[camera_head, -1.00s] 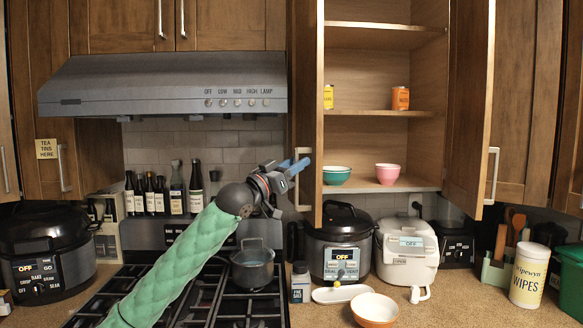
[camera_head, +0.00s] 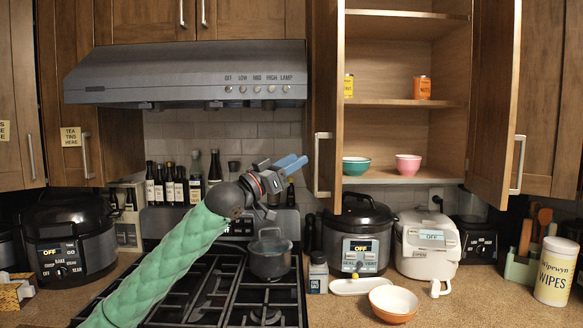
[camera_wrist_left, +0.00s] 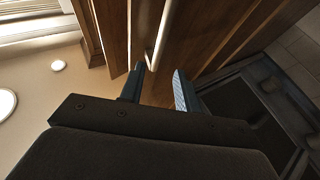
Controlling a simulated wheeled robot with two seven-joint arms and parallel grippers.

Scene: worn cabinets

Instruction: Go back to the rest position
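My left arm, in a green padded sleeve, reaches up from the bottom left over the stove in the head view. Its left gripper (camera_head: 291,162), with blue fingers, is in front of the backsplash, just left of the open cabinet door's handle (camera_head: 318,165). In the left wrist view the two fingers (camera_wrist_left: 160,92) stand apart with nothing between them, so it is open and empty. A door handle (camera_wrist_left: 157,38) shows beyond the fingertips there. My right gripper is in neither view.
The open upper cabinet (camera_head: 405,103) holds a teal bowl (camera_head: 356,166), a pink bowl (camera_head: 408,165) and two tins; its doors stick out. The range hood (camera_head: 185,75) hangs above the arm. A pot (camera_head: 270,258) stands on the stove below. Cookers and an orange bowl (camera_head: 393,303) crowd the counter.

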